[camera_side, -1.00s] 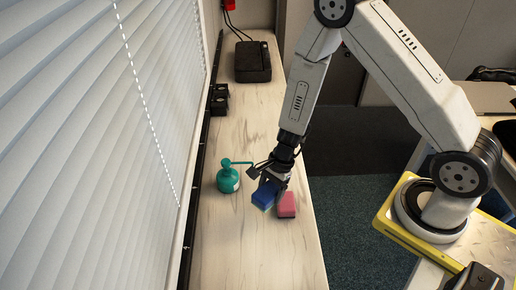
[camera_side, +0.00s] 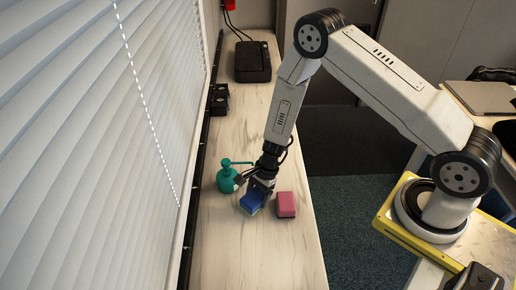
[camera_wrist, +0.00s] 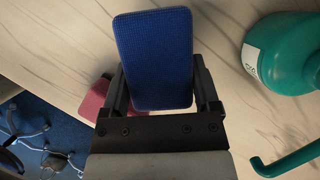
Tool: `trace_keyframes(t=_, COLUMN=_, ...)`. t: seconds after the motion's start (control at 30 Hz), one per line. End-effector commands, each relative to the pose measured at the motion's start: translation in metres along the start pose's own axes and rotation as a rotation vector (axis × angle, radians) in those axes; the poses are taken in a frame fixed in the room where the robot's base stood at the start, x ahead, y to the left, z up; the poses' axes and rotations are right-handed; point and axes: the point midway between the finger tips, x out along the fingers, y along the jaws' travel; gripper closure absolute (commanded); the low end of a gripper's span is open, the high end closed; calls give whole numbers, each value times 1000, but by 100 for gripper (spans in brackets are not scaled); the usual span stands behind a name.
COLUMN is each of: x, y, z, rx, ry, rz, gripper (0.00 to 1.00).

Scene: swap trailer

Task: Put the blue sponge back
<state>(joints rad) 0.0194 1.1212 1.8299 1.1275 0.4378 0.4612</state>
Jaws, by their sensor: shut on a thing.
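The blue sponge (camera_side: 252,202) is held between the fingers of my gripper (camera_side: 258,188), low over the pale wood-look shelf (camera_side: 250,250). I cannot tell whether its underside touches the shelf. The blue sponge also fills the upper middle of the wrist view (camera_wrist: 155,55), with a finger of my gripper (camera_wrist: 160,95) on each side. A pink sponge (camera_side: 286,204) stands on the shelf just right of the blue one, with a gap between them. It shows partly hidden behind my gripper in the wrist view (camera_wrist: 95,100).
A teal pump bottle (camera_side: 225,181) stands close left of my gripper, its spout reaching towards it. It is at the right of the wrist view (camera_wrist: 290,55). White blinds (camera_side: 90,140) line the left side. A black box (camera_side: 252,62) sits at the far end. The shelf's near part is clear.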

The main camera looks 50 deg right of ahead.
Motion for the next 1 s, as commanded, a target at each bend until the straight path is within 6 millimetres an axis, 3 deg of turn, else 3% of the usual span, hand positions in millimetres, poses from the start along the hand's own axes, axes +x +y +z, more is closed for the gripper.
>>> trace_keyframes(t=0.27, x=22, y=1, z=-9, rx=2, ry=0, rz=2, gripper=77)
trace_keyframes(t=0.77, x=26, y=0, z=-11, rx=0, ry=0, rz=0, gripper=77)
trace_keyframes(t=0.8, x=26, y=0, z=-11, rx=0, ry=0, rz=0, gripper=12)
trace_keyframes(t=0.83, x=26, y=0, z=-11, rx=0, ry=0, rz=0, gripper=2)
trace_keyframes(t=0.87, x=26, y=0, z=-11, rx=0, ry=0, rz=0, gripper=0)
trace_keyframes(t=1.0, x=26, y=1, z=-11, rx=0, ry=0, rz=0, gripper=0)
